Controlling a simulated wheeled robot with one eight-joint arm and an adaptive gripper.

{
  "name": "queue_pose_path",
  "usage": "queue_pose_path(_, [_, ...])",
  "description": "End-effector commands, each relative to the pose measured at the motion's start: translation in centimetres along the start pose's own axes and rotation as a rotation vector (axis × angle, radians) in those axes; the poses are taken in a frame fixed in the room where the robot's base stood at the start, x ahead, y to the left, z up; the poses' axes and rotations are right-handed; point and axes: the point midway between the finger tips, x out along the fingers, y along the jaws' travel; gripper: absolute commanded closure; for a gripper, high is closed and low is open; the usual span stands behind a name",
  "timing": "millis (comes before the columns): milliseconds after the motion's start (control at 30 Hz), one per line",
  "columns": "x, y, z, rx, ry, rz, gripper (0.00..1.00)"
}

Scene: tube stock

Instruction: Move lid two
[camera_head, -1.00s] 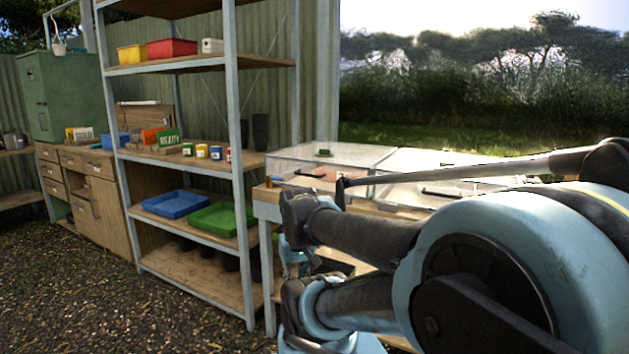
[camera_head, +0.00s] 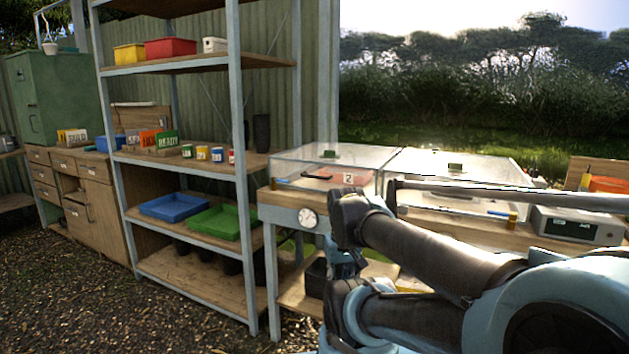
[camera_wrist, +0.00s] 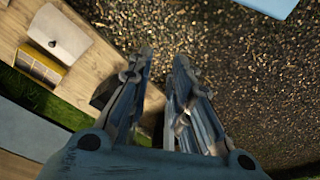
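A clear box-like lid (camera_head: 300,153) with a small dark green knob stands on the wooden bench, at the left. A white card marked 2 (camera_head: 348,178) shows at its front right, with a red-handled item by it. A second clear lid (camera_head: 480,175) stands to its right, partly behind my arm. In the wrist view my gripper (camera_wrist: 165,55) is empty, its fingertips apart with gravel showing between them.
A round dial (camera_head: 308,218) is on the bench front. A grey metered box (camera_head: 577,226) sits at the bench's right. A metal shelf unit (camera_head: 239,130) with trays, pots and signs stands left of the bench. Gravel ground in front is open.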

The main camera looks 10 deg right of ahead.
Motion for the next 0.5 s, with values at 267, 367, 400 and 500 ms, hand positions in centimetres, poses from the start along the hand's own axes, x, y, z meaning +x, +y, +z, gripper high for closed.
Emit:
queue_pose_path(267, [-2.4, 2.4, -4.1, -0.123, -0.036, 0.15, 0.8])
queue_pose_path(367, [-3.5, 3.3, -6.4, -0.18, -0.049, 0.231, 0.8])
queue_pose_path(400, [-3.9, 3.6, -7.4, -0.202, -0.053, 0.262, 0.8])
queue_pose_path(500, [-5.0, 4.2, -9.9, -0.255, -0.061, 0.343, 0.8])
